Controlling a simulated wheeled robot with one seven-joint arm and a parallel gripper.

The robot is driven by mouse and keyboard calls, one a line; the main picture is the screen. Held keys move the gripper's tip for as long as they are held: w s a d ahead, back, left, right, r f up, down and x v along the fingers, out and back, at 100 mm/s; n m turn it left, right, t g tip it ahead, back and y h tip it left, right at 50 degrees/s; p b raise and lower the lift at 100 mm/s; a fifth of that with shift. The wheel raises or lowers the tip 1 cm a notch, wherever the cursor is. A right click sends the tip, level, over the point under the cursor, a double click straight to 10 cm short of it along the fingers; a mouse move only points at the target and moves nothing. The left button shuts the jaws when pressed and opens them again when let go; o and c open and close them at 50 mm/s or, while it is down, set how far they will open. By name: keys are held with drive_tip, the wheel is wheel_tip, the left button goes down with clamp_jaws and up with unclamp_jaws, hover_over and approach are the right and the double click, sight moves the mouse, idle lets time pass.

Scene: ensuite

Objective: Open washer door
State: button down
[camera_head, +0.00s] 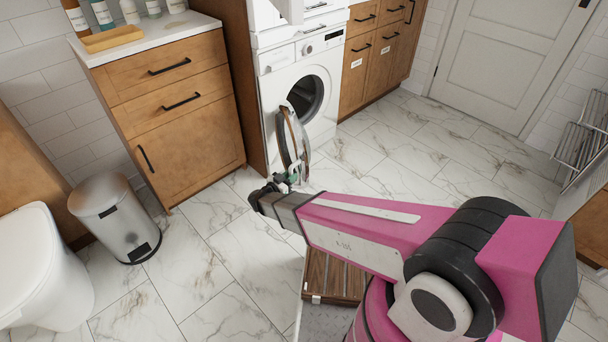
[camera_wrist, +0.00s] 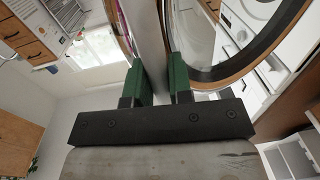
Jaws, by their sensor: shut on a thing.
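The white washer (camera_head: 302,108) stands between wooden cabinets in the head view. Its round door (camera_head: 292,143) is swung well out from the front, and the dark drum opening (camera_head: 306,96) shows behind it. My gripper (camera_head: 292,177) is at the lower, outer edge of the door. In the wrist view, the green fingers of my gripper (camera_wrist: 158,84) stand on either side of the door's edge and are shut on it. The door's round rim (camera_wrist: 205,80) rises between and beyond the fingers. The exact contact is partly hidden.
A wooden cabinet (camera_head: 178,103) with drawers stands left of the washer. A metal bin (camera_head: 117,217) and a white toilet (camera_head: 40,265) are at the left. A slatted wooden mat (camera_head: 337,277) lies near my base. The marble floor (camera_head: 420,160) to the right is clear.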

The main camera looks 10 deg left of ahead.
drive_tip(key=s+a+h, duration=0.1)
drive_tip(key=a, duration=0.7)
drive_tip(key=shift+s+a+m+g, duration=0.2)
drive_tip(key=shift+a+m+g, duration=0.1)
drive_tip(key=shift+g, duration=0.1)
drive_tip(key=c, duration=1.1)
unclamp_jaws()
drive_tip(key=shift+d, duration=0.1)
drive_tip(key=shift+o, duration=0.2)
drive_tip(key=shift+s, duration=0.15)
drive_tip(key=v, duration=1)
drive_tip(key=shift+s+a, duration=0.2)
drive_tip(key=shift+a, duration=0.05)
